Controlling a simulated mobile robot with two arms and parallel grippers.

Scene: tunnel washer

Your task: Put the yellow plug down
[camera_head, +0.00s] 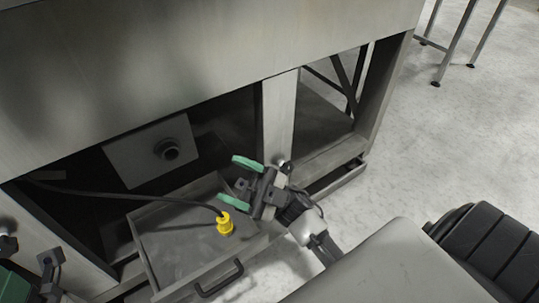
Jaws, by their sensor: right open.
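The yellow plug (225,225) is on the floor of a pulled-out metal drawer (165,245), near its right side. It looks roughly upright. A black cable (130,197) runs from its top to the left into the dark opening of the machine. My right gripper (241,181) is open, with its two green fingertips spread and nothing between them. It is above and just right of the plug in the picture, apart from it. Part of my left gripper (48,268) shows at the lower left edge, too cut off to read its jaws.
The machine's metal body (150,70) overhangs the drawer. A round dark socket (168,150) sits on a plate inside the opening. A post (278,110) stands behind my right gripper. The drawer's front has a black handle (220,280). Bare floor lies to the right.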

